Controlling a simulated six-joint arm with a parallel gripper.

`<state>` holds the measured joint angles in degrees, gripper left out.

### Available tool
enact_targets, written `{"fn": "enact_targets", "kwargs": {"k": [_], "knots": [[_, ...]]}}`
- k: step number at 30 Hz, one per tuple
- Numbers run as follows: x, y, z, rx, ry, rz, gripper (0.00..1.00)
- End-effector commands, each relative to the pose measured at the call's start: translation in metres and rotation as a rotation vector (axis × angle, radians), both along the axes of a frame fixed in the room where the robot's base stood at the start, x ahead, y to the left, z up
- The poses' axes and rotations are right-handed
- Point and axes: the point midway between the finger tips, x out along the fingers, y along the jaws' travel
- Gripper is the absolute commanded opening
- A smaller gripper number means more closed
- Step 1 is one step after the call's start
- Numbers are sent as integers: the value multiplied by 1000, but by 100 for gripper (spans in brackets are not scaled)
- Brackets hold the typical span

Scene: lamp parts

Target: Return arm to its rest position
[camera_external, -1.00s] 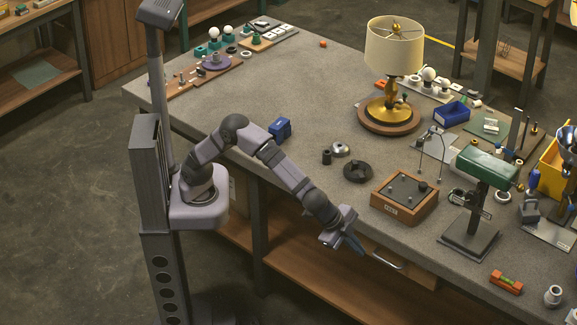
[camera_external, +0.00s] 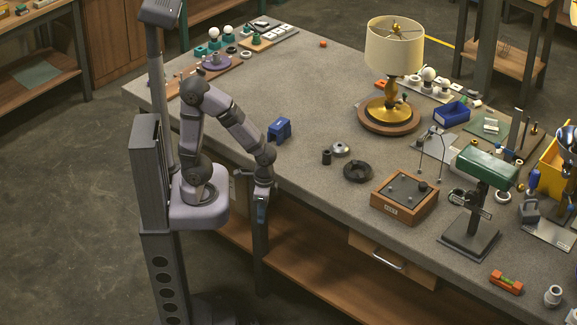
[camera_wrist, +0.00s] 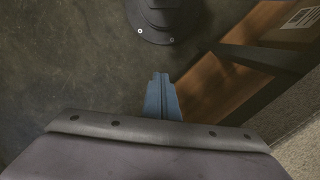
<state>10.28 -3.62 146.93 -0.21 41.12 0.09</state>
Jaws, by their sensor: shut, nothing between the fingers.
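My arm is folded back close to its base, off the front edge of the workbench. My gripper (camera_external: 261,213) points down beside the bench's front edge, with its blue fingers below the level of the top. In the wrist view the blue fingers (camera_wrist: 162,98) are together with nothing between them. Below them are the dark floor and a dark round base. The assembled lamp (camera_external: 393,75) stands upright on its round wooden base on the bench, well away from my gripper.
The workbench (camera_external: 310,110) is right of my arm. A blue block (camera_external: 279,130), dark round parts (camera_external: 357,171) and a wooden box (camera_external: 404,198) lie on it. A lower wooden shelf (camera_external: 330,285) and a bench leg (camera_external: 260,250) are near my gripper.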

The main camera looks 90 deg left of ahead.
Motion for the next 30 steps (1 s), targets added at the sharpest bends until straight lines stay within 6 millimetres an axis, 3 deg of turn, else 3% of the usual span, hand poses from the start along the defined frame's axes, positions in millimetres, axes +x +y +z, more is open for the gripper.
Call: {"fn": "enact_targets", "kwargs": {"k": [3, 8, 9, 17, 24, 30], "knots": [[13, 18, 12, -7, -58, 91, 0], [17, 41, 18, -6, -79, 198, 0], [18, 38, 32, -6, -79, 185, 0], [18, 37, 75, -6, -78, 181, 0], [18, 37, 132, -6, -78, 181, 0], [17, 37, 166, -6, -77, 182, 0]]}}
